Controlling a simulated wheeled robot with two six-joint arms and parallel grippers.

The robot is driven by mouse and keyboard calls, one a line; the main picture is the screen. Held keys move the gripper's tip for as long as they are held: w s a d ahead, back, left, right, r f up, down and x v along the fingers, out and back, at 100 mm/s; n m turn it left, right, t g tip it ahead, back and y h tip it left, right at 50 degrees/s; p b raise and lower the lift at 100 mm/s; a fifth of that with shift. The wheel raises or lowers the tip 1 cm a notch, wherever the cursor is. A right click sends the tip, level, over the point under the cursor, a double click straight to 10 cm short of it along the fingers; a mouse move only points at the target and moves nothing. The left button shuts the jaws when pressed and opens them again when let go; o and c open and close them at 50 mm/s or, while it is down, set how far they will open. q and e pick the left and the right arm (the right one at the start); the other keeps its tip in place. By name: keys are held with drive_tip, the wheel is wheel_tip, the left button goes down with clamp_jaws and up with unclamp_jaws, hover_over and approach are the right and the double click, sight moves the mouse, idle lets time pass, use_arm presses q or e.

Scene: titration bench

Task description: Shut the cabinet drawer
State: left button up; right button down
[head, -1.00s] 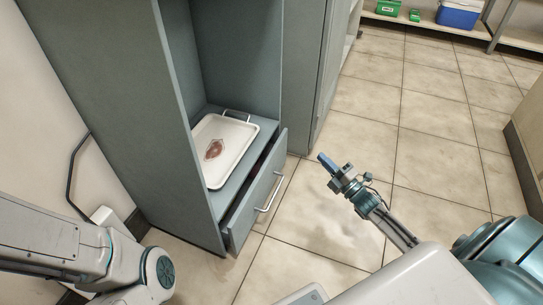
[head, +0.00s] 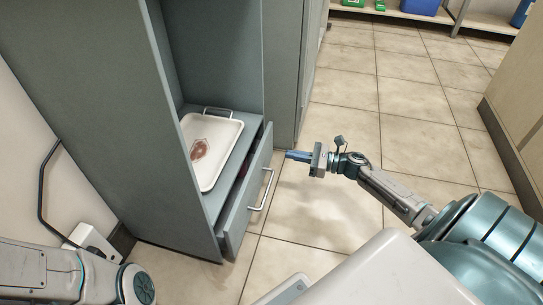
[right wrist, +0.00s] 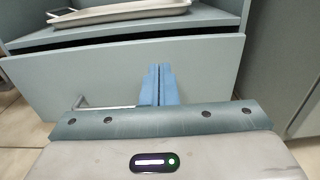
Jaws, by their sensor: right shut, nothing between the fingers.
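The grey-green cabinet drawer (head: 246,196) is partly open, with a dark gap behind its top edge. Its silver bar handle (head: 266,189) is on the front. In the right wrist view the drawer front (right wrist: 210,75) fills the middle, and part of the handle (right wrist: 100,105) shows left of my fingers. My right gripper (head: 290,155), with blue fingers, is shut and empty, to the right of the drawer in the head view. Its fingers (right wrist: 158,70) point at the drawer front; I cannot tell whether they touch it. My left arm shows at lower left, but its gripper is out of view.
A white tray (head: 228,135) with a reddish-brown patch lies on the cabinet shelf above the drawer. The tiled floor (head: 345,115) right of the cabinet is clear. A shelf with green and blue boxes (head: 416,7) stands at the back. A wooden-sided unit (head: 520,100) is at right.

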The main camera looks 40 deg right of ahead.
sight(262, 149)
drive_tip(key=b+x, duration=0.2)
drive_tip(key=x, duration=0.4)
drive_tip(key=shift+w+f+b, duration=0.1)
drive_tip(key=shift+f+b, duration=0.05)
drive_tip(key=shift+b, duration=0.2)
drive_tip(key=shift+w+a, duration=0.45)
